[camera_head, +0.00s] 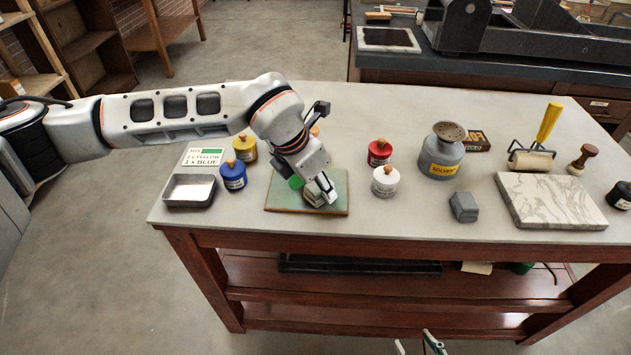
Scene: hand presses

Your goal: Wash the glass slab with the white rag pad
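The glass slab (339,184) is a green plate with a brownish front edge, lying flat near the table's front edge, left of centre. A bright green patch (295,182) shows over it, partly hidden by my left gripper. My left gripper (326,191) points down at the slab. A small pale block, probably the white rag pad (312,198), shows at its fingertips, mostly covered by them. I cannot tell whether the fingers are closed on it. My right gripper (418,346) shows only its fingertips at the bottom edge, apart and empty, in front of the table.
Blue (233,175), yellow (245,149), red (379,152) and white (385,181) pots stand around the slab. A metal tray (190,204) is at the left, a solvent can (443,160), grey block (463,207) and marble slab (552,227) at the right.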

